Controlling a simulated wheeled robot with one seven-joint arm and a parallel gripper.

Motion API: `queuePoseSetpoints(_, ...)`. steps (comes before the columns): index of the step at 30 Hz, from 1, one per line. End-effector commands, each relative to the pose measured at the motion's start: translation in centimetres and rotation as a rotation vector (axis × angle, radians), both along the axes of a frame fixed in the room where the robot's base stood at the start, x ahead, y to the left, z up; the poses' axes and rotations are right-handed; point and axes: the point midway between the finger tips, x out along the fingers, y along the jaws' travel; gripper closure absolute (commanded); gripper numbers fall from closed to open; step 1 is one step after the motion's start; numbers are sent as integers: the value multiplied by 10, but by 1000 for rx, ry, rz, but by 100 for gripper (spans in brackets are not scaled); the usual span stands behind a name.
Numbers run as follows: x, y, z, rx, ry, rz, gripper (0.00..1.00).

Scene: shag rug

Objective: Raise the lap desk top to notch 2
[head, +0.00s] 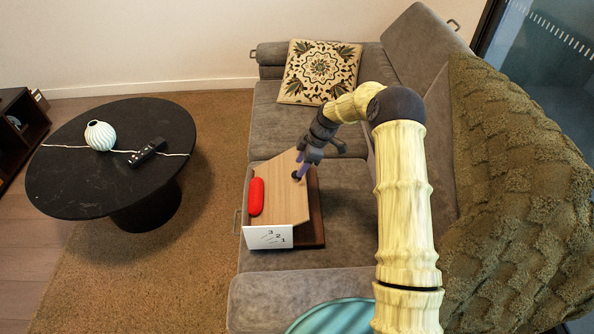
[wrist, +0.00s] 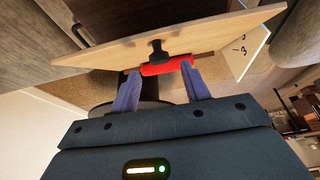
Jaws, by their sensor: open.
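The lap desk sits on the sofa seat in the head view. Its light wooden top (head: 279,203) lies over a dark wooden base (head: 317,205), and a white side plate (head: 268,237) carries the numbers 3, 2 and 1. The top looks tilted; which notch holds it is too small to tell. A black knob (wrist: 157,48) stands on the top. A red rounded case (head: 256,196) lies along the top's left edge. My gripper (wrist: 160,72) is open, its fingertips close to the knob on either side; I cannot tell whether they touch it.
A patterned cushion (head: 319,72) rests at the sofa's far end. A green knitted throw (head: 510,180) covers the backrest at right. A round black table (head: 75,180) with a white vase (head: 100,135) and a dark remote-like object (head: 147,152) stands left, across open rug.

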Motion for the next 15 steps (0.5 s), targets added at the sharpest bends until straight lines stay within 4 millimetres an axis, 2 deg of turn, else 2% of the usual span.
queuePoseSetpoints(1, -1, 4, -10, 0, 2, 2, 54)
queuePoseSetpoints(6, 0, 12, -29, 1, 1, 1, 54)
queuePoseSetpoints(15, 0, 15, -35, 0, -1, 0, 54)
